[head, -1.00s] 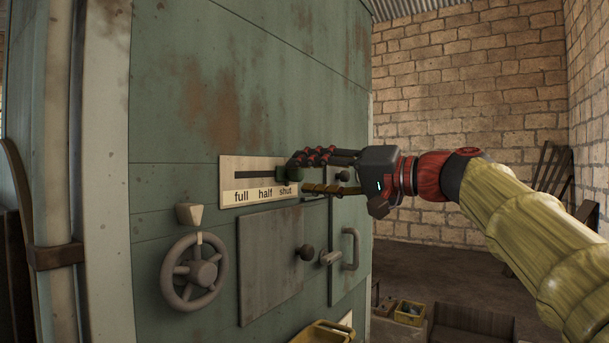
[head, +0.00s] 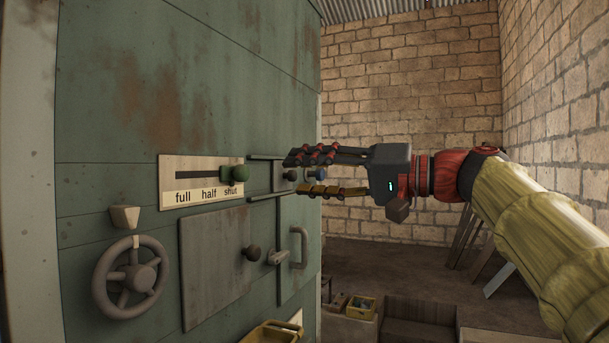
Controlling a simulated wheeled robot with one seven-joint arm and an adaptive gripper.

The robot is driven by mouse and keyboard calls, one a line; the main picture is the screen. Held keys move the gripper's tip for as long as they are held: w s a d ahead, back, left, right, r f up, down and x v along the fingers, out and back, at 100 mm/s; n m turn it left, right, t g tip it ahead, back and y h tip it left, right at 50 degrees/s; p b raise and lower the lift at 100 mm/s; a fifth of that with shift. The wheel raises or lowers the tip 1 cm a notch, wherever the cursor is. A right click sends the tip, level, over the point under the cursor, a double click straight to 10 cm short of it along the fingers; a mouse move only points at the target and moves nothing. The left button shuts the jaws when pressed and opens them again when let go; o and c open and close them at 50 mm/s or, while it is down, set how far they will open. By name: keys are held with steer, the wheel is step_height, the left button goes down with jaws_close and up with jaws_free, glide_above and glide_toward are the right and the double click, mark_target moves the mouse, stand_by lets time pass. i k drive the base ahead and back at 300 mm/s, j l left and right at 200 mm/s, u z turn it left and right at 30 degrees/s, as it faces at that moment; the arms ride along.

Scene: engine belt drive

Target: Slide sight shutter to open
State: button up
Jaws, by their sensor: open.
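The sight shutter (head: 280,184) appears to be the small grey plate between two horizontal rails on the green panel, right of the lever scale. The upper fingers hide part of the shutter and upper rail.
A green knob (head: 239,174) sits at "shut" on the full-half-shut scale plate (head: 175,196). Below are a handwheel (head: 130,283), a grey door (head: 205,268) and a curved handle (head: 301,248). A yellow bin (head: 270,334) stands low in front. Free air lies right of the panel.

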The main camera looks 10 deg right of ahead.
mark_target(283, 178)
steer(key=i+l+z, duration=0.5)
steer(key=i+l, duration=0.15)
steer(key=i, duration=0.1)
